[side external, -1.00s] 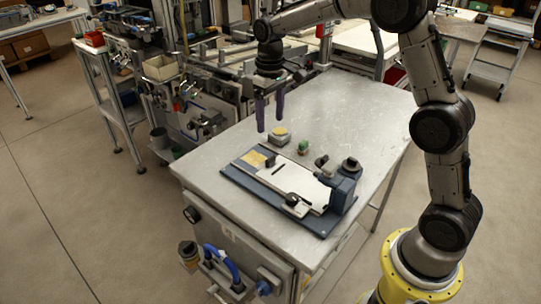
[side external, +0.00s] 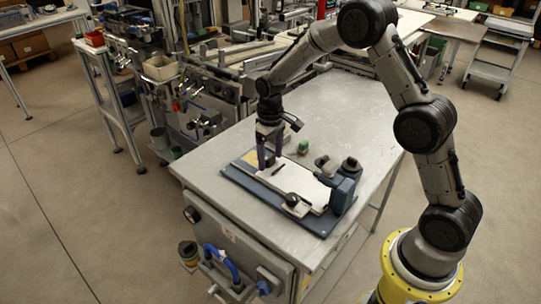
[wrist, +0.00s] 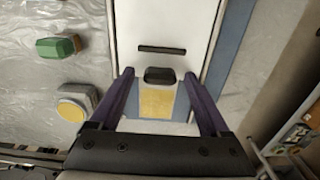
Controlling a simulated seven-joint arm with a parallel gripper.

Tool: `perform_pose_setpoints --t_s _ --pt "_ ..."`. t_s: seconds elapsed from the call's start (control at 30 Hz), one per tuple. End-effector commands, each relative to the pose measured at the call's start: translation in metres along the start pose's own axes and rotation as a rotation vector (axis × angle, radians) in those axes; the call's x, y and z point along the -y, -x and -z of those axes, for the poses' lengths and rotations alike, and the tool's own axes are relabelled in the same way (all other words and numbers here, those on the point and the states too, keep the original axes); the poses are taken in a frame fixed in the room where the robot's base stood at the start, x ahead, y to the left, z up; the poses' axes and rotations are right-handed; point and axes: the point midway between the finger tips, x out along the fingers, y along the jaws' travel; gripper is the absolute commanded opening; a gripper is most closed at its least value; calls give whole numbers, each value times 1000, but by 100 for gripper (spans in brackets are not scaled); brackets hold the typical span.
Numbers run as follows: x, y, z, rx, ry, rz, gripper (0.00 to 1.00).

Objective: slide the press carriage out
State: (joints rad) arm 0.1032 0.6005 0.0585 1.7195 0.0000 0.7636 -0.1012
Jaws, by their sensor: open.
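The press sits on the metal table, with a blue base (side external: 262,196) and a flat white carriage plate (side external: 300,186). The wrist view shows the white plate (wrist: 165,22) with a dark slot (wrist: 162,49), a black handle block (wrist: 160,76) and a yellow patch (wrist: 157,102) below it. My gripper (side external: 270,165) is low over the left end of the press. In the wrist view my gripper (wrist: 158,74) is open, its purple fingers on either side of the black handle with gaps between. In the side view the fingers hide the handle.
A green-topped block (wrist: 58,47) and a round-cornered yellow-topped block (wrist: 77,103) lie beside the press. A dark clamp or knob unit (side external: 346,180) stands at the press's right end. The table (side external: 350,110) is clear toward the back.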

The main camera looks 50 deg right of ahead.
Motion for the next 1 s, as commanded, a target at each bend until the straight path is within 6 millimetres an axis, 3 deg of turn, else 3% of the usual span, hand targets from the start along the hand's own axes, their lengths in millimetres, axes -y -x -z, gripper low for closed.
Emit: perform_pose_setpoints --t_s 0.17,0.6,1.0 --pt "0 0 0 0 0 0 80" --pt "0 1 0 -1 0 0 1" --pt "0 1 0 -1 0 0 0"
